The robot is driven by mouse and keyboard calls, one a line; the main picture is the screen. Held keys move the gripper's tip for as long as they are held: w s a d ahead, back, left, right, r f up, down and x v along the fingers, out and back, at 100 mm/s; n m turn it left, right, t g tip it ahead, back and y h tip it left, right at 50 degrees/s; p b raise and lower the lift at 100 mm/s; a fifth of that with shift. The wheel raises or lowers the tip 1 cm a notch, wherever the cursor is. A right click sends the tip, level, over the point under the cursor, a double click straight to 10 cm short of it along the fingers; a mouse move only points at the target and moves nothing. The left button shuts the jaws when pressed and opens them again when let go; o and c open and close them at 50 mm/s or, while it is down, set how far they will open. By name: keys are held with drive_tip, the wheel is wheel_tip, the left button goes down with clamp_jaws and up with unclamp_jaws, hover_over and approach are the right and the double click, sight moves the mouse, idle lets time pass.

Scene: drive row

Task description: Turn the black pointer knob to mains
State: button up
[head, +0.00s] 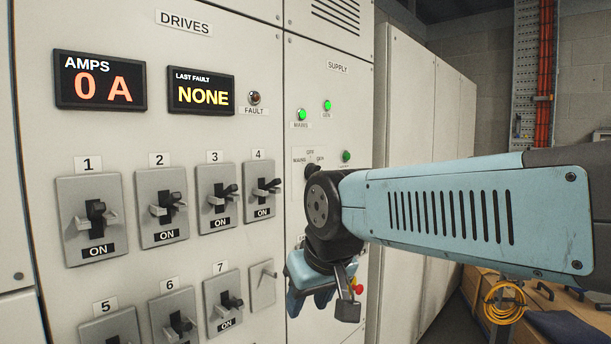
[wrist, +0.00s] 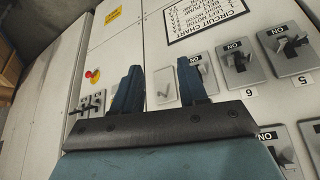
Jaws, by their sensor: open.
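The black pointer knob (head: 312,170) is on the supply panel in the head view, under the labels OFF, MAINS and GEN. Only its top shows above my dark arm joint, so I cannot tell which way it points. I cannot make the knob out in the wrist view. My gripper (head: 309,300) is below the knob, in front of the cabinet's lower part. In the wrist view my gripper (wrist: 160,64) has its two blue fingers wide apart, with nothing held between them. A blank grey plate with a small lever (wrist: 163,91) shows beyond the gap.
Drive switches marked ON, such as switch 4 (head: 264,190), line the left cabinet. Green lamps (head: 302,115) glow on the supply panel. A red button on yellow (wrist: 93,75) is on the cabinet face. A bench with a coiled orange cable (head: 504,302) stands at the right.

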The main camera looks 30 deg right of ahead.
drive_tip(key=shift+o, duration=1.4)
drive_tip(key=shift+w+m, duration=0.15)
drive_tip(key=shift+m, duration=0.15)
drive_tip(key=o, duration=0.3)
drive_tip(key=w+r+m+g+y, duration=0.1)
drive_tip(key=w+r+m+y, duration=0.1)
drive_tip(key=w+m+y, duration=0.2)
drive_tip(key=w+d+m, duration=0.1)
drive_tip(key=w+m, duration=0.1)
drive_tip(key=m, duration=0.2)
drive_tip(key=m+t+y, duration=0.3)
drive_tip(key=m+t, duration=0.9)
drive_tip(key=m, duration=0.8)
approach(319, 173)
drive_tip(key=x, duration=0.8)
drive_tip(key=shift+w+a, duration=0.2)
drive_tip(key=shift+c, duration=0.4)
